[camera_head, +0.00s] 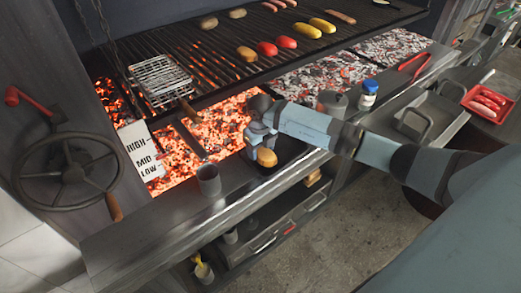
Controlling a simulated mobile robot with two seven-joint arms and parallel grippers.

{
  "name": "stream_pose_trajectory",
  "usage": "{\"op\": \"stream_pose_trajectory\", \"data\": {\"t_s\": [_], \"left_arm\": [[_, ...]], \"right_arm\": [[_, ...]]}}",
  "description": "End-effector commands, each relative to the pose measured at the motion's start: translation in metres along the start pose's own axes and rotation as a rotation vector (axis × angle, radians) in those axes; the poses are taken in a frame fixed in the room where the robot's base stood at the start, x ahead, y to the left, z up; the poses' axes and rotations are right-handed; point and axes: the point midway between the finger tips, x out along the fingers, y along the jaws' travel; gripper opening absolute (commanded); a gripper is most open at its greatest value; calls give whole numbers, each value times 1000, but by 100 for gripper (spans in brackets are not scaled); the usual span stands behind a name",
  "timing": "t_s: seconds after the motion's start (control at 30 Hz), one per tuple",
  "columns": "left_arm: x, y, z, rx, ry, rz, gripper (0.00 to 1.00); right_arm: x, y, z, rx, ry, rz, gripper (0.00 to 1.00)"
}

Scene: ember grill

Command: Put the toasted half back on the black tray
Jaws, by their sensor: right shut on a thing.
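My right gripper (262,143) reaches in from the right, over the steel front ledge of the grill. It is shut on a golden-brown bun half (267,157), which hangs below the fingers. A dark flat surface (287,150), which looks like the black tray, lies on the ledge under and beside the gripper. The arm and the bun hide much of it. I cannot tell whether the bun touches it. My left gripper is not in view.
A grey metal cup (208,180) stands on the ledge to the left. A tin (332,103) and a blue-capped bottle (368,94) stand to the right. Glowing embers (215,125) lie behind the ledge. The grate (220,55) above holds vegetables and sausages. A handwheel (70,172) is at left.

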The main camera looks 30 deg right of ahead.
Motion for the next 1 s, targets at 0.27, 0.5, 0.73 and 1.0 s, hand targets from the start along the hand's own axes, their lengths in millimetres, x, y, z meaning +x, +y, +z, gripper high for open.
{"op": "stream_pose_trajectory", "data": {"t_s": [0.27, 0.5, 0.73, 1.0], "left_arm": [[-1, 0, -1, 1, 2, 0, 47], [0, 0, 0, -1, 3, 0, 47], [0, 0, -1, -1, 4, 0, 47], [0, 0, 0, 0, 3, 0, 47]], "right_arm": [[10, 0, 0, 0, -1, 0, 39], [13, 0, 0, 0, -1, 0, 72], [12, 0, 0, 0, 0, 0, 72], [-15, -1, 1, -2, -4, -1, 72]]}}
